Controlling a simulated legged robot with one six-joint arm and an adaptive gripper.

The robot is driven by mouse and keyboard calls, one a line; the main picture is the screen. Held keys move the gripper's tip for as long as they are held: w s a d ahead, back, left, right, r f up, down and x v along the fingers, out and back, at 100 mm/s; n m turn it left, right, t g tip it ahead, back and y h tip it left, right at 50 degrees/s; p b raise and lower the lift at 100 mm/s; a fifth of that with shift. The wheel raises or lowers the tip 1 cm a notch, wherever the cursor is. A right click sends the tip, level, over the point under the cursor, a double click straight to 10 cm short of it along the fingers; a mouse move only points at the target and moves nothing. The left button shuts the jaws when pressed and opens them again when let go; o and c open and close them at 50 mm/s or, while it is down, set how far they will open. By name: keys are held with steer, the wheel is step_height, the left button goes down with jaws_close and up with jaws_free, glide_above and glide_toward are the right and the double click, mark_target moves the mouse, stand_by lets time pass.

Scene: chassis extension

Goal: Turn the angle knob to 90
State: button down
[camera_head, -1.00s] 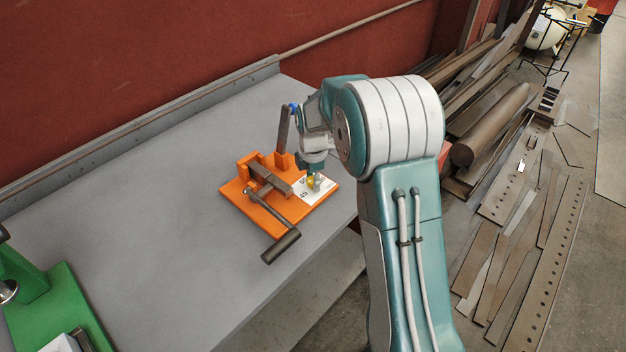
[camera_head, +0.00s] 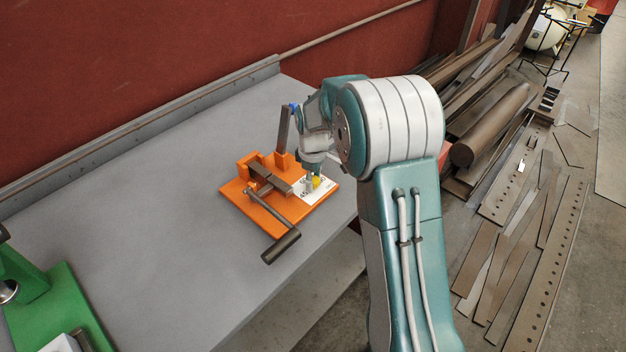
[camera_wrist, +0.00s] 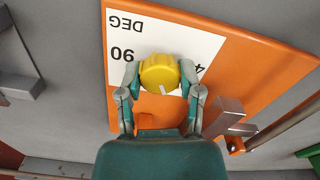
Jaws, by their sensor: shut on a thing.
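The yellow angle knob (camera_wrist: 160,73) is between the two fingers of my gripper (camera_wrist: 160,77), which are shut on its sides. Its short white mark points toward the bottom of the wrist view. The knob sits on a white dial plate (camera_wrist: 148,38) with "DEG" and "90" at the left and part of a "4" at the right; other figures are hidden. In the head view, the knob (camera_head: 317,181) is partly covered by my gripper (camera_head: 313,183), which reaches down over the right part of the orange fixture (camera_head: 265,219).
The orange fixture has a dark-handled lever (camera_head: 281,247) toward the front and an upright dark lever (camera_head: 283,130) behind. It stands near the right edge of the grey bench (camera_head: 170,220). A green machine (camera_head: 60,305) is at the lower left. Metal stock lies on the floor at right.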

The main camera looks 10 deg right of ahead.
steer(key=m, duration=0.5)
steer(key=shift+f+m, duration=0.1)
steer(key=shift+m, duration=0.2)
steer(key=m, duration=1)
steer(key=shift+m, duration=0.4)
steer(key=m, duration=0.5)
steer(key=shift+m, duration=0.3)
steer(key=shift+c, duration=1.3)
jaws_free()
